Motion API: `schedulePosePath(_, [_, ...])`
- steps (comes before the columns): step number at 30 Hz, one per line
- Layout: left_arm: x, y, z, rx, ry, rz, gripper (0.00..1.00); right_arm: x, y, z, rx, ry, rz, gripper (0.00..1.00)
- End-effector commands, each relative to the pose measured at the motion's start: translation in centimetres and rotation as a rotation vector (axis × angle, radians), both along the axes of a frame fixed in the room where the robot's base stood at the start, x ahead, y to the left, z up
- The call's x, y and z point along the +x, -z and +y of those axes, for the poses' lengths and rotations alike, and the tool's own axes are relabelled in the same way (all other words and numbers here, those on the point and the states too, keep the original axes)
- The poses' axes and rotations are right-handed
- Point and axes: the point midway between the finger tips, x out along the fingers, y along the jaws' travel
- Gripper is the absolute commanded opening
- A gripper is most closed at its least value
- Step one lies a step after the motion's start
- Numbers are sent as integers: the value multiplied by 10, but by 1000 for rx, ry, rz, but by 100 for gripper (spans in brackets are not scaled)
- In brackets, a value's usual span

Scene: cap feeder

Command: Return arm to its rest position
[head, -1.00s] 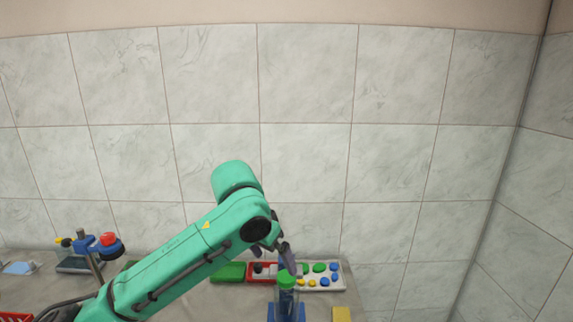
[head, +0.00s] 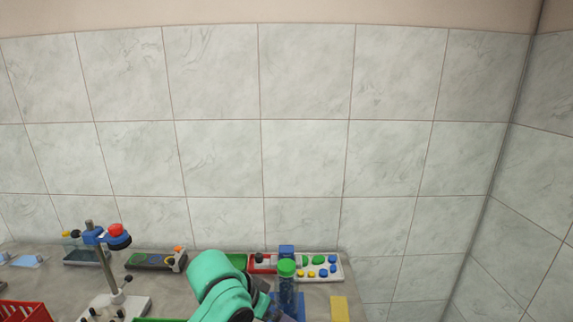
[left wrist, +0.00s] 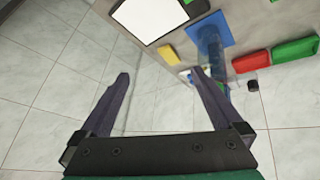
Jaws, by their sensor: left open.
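My left arm shows in the head view as a teal link at the bottom centre; its jaws are hidden there. My right gripper is in neither view.
A tray of coloured caps (head: 320,267) lies at the back right. A yellow block (head: 339,308) is near it. A stand with a red knob (head: 116,230) rises at the left, with a red basket (head: 22,312) at the front left. A tiled wall closes the back.

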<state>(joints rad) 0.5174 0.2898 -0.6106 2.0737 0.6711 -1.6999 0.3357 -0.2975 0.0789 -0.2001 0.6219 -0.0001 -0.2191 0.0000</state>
Motion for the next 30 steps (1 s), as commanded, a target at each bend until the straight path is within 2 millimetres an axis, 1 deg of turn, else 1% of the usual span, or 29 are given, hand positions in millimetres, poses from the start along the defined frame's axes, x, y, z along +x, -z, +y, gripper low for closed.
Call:
schedulePosePath(1, [-12,20,8,-21,-28,16,100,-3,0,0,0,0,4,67])
schedulePosePath(2, [-18,30,15,-31,-51,18,100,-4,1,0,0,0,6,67])
schedulePosePath(3, [-27,44,28,-35,-89,22,100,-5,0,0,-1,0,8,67])
schedulePosePath(5, [-42,64,49,-28,-146,27,100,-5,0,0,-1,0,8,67])
schedulePosePath(6, [-51,75,63,-17,-181,32,100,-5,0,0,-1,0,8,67])
schedulePosePath(8, [-66,90,84,7,-230,42,100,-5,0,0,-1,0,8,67])
schedulePosePath(9, [-76,99,97,28,-260,49,100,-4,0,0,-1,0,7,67])
schedulePosePath(11, [-92,110,116,60,-300,59,100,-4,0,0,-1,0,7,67])
schedulePosePath(15, [-129,130,159,150,-379,90,100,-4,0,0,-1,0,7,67])
schedulePosePath(20, [-174,143,204,269,-448,129,100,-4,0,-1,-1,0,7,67])
schedulePosePath(21, [-175,158,207,282,-450,137,100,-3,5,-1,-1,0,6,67])
schedulePosePath(24, [-167,202,204,284,-444,150,100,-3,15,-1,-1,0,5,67])
schedulePosePath(26, [-165,228,204,286,-441,159,100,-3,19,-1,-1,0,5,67])
schedulePosePath(27, [-164,247,203,288,-439,166,100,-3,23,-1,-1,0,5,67])
schedulePosePath(29, [-164,276,203,290,-435,176,100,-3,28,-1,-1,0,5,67])
schedulePosePath(30, [-166,297,202,292,-433,183,100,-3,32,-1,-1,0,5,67])
